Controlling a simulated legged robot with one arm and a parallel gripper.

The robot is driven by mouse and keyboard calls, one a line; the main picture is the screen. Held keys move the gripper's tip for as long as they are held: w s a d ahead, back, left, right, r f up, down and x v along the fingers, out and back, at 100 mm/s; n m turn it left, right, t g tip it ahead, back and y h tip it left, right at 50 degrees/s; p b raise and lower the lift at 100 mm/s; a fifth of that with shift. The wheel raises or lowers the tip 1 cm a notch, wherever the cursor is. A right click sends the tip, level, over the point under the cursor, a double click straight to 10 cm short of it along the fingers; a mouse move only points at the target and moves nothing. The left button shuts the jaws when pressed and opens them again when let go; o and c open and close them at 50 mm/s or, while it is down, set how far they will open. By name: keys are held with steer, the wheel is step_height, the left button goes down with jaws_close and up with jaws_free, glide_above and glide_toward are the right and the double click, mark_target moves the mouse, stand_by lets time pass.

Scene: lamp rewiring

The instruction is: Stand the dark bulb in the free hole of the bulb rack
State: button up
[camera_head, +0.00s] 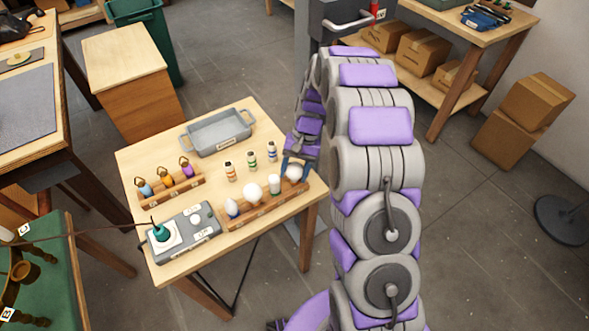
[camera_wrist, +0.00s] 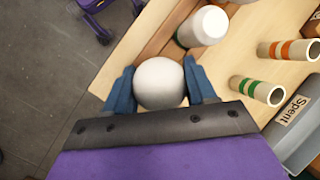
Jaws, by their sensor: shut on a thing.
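My gripper (camera_head: 296,163) is at the right end of the bulb rack (camera_head: 266,209), shut on a round white bulb (camera_head: 294,174). In the wrist view the blue fingers (camera_wrist: 160,74) close on both sides of this bulb (camera_wrist: 159,84). No bulb looks plainly dark; the held one is pale and unlit. The wooden rack (camera_wrist: 166,33) runs beneath and beyond it. The bulb's base is hidden, so I cannot tell whether it sits in the end hole. The rack also holds a blue-based bulb (camera_head: 232,207), a white globe (camera_head: 253,192) and a white cylindrical bulb (camera_head: 274,184).
A grey tray (camera_head: 218,148) labelled Spent (camera_wrist: 287,140) stands at the back. Several small banded cylinders (camera_head: 251,159) stand between it and the rack. A holder with several colored items (camera_head: 168,180) and a grey switch box (camera_head: 203,217) are at left.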

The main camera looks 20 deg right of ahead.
steer(key=shift+a+f, duration=0.1)
steer(key=o, duration=1.1)
steer(key=shift+o, duration=0.2)
steer(key=p+v, duration=0.2)
steer(key=v, duration=0.5)
steer(key=shift+w, duration=0.15)
steer(key=shift+r, duration=0.3)
steer(key=s+a+r+n+h, duration=0.1)
steer(key=s+a+r, duration=0.1)
steer(key=s+r, duration=0.6)
steer(key=s+r+n+h, duration=0.1)
steer(key=s+r, duration=0.1)
steer(key=s, duration=1.2)
steer(key=s+r+n+t+h, duration=0.1)
steer(key=s+r+n, duration=0.1)
steer(key=s, duration=1.2)
steer(key=shift+s+r+t+h, duration=0.2)
steer(key=shift+r+t+h, duration=0.15)
steer(key=shift+r, duration=0.3)
